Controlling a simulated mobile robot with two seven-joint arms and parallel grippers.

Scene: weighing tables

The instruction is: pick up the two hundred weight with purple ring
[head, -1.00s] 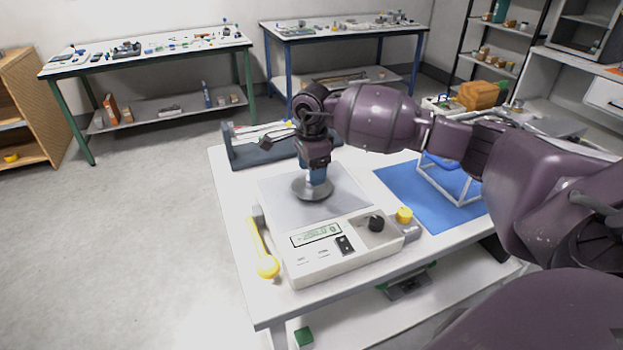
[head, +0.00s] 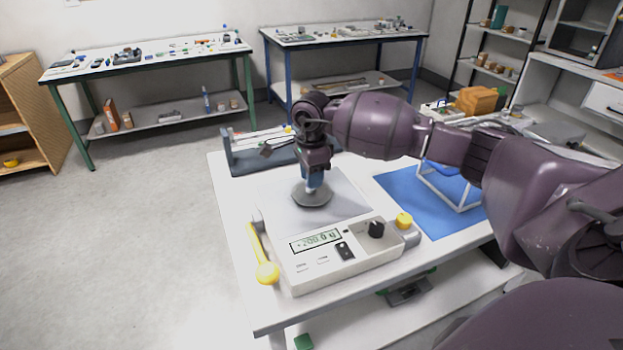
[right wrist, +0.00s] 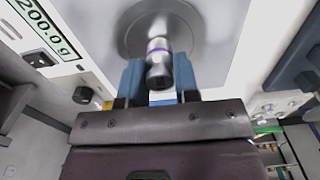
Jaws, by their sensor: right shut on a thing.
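The weight (right wrist: 158,66) is a grey metal cylinder with a purple ring, standing on the round grey pan (right wrist: 205,40) in the right wrist view. My right gripper (right wrist: 158,78) has its blue fingers on either side of the weight and is shut on it. In the head view my right gripper (head: 314,181) points down over the pan (head: 300,198), and the fingers mostly hide the weight. The scale (head: 340,268) reads about 200.0 g in the head view, and the right wrist view also shows 200.0 g on its display (right wrist: 50,35). My left gripper is not in view.
A yellow-handled tool (head: 262,255) lies along the scale's left side. A yellow knob (head: 403,220) is at its right. A dark rack (head: 262,155) stands behind, and a white frame (head: 452,190) stands on a blue mat (head: 400,190) to the right.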

